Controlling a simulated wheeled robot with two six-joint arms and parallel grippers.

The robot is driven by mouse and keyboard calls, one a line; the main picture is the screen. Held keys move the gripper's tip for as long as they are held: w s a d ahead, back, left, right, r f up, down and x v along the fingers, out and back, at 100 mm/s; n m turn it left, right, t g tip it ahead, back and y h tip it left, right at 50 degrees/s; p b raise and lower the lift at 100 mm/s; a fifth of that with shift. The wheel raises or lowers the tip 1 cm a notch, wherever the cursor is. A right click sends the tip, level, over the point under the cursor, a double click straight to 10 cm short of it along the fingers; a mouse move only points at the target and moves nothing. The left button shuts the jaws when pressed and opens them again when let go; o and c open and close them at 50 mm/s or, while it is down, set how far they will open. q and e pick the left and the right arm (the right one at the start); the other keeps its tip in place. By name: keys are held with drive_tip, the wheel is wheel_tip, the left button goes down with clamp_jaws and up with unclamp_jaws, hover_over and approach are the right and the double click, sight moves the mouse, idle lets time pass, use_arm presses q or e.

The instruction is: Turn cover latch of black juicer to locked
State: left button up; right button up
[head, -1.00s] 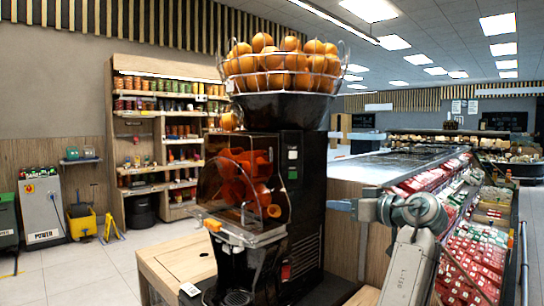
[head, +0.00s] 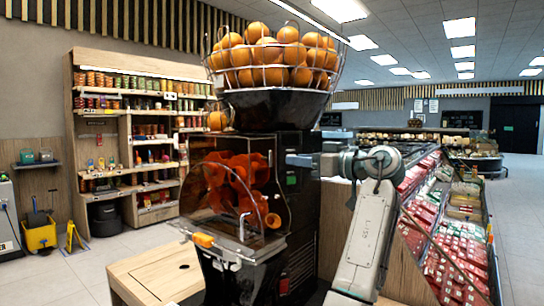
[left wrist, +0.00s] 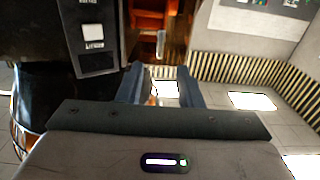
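The black juicer (head: 296,230) stands at the centre of the head view. Its clear front cover (head: 215,215) lies over orange-red press parts (head: 235,180). My right gripper is out of view.
Oranges (head: 270,55) fill the wire basket on top of the juicer. A wooden counter (head: 150,272) lies in front at left. A chilled produce case (head: 450,225) stands at right. Shelves (head: 135,140) are behind at left, with open floor before them.

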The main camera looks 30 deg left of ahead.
sight(272, 157)
use_arm(q)
drive_tip(key=a, duration=0.4)
drive_tip(key=a+p, duration=0.1)
drive_tip(key=a, duration=0.2)
drive_tip(key=shift+w, duration=0.25)
drive_tip(key=shift+a, duration=0.65)
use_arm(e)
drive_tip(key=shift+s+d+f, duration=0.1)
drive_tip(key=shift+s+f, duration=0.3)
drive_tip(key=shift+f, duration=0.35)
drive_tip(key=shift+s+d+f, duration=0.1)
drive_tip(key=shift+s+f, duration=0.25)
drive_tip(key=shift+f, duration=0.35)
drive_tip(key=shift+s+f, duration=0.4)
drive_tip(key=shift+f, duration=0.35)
use_arm(q)
drive_tip(key=shift+c, duration=0.2)
clamp_jaws()
